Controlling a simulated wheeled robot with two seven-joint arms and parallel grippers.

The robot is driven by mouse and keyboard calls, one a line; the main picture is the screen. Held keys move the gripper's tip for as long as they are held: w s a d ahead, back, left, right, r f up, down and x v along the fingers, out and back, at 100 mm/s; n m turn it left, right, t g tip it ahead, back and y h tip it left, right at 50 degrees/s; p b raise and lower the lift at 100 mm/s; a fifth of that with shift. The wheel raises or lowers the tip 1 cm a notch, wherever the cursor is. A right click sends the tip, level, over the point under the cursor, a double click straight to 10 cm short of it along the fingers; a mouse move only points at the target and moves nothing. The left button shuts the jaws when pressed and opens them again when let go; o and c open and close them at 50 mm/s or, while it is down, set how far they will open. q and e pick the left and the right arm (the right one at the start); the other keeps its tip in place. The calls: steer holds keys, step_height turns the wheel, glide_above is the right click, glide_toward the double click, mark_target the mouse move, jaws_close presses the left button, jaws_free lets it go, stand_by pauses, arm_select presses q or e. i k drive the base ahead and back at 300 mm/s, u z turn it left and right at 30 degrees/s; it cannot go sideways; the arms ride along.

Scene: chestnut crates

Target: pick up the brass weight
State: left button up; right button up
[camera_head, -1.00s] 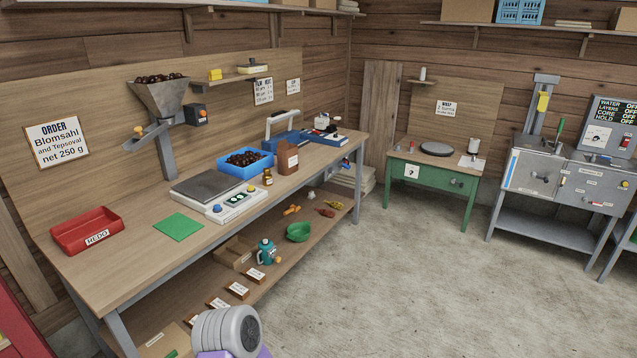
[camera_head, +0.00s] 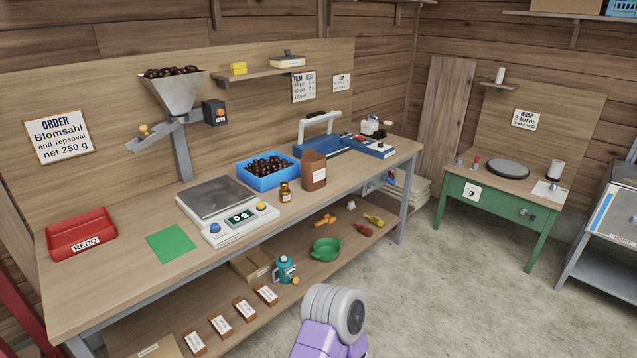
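The brass weight (camera_head: 285,192) is a small brass-brown cylinder with a narrower top. It stands upright on the workbench (camera_head: 140,287), between the white scale (camera_head: 227,212) and the brown paper bag (camera_head: 313,171). The blue crate of chestnuts (camera_head: 246,178) is just behind it. A grey and purple part of my arm (camera_head: 330,325) shows at the bottom centre, well in front of the bench. Neither of my grippers is in view.
A green mat (camera_head: 171,243) and a red REDO tray (camera_head: 81,234) lie left of the scale. A hopper (camera_head: 172,95) with chestnuts stands behind. The lower shelf holds a teal jug (camera_head: 285,269) and a green bowl (camera_head: 326,249).

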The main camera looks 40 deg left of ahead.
mark_target(285, 194)
steer(key=u, duration=0.4)
steer(key=i, duration=1.6)
steer(key=u, duration=1)
